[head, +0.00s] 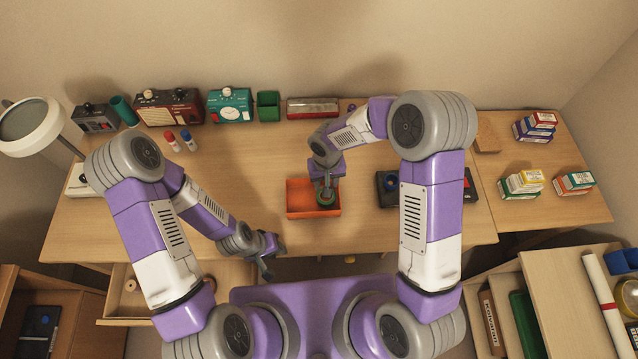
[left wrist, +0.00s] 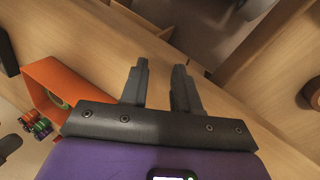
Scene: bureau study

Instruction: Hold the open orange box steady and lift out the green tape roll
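The open orange box (head: 298,196) sits near the front edge of the desk in the head view. It also shows at the left of the left wrist view (left wrist: 52,72). The green tape roll (head: 326,199) is in the right part of the box, partly covered by my right gripper (head: 326,189). That gripper points down into the box at the roll; whether its fingers are closed on it is hidden. My left gripper (head: 268,264) is in front of the desk edge, left of and apart from the box. In the left wrist view its two fingers (left wrist: 160,70) are apart with nothing between them.
A black device (head: 388,188) stands right of the box, partly behind my right arm. An open drawer (head: 130,306) juts out at front left. The desk left of the box is clear.

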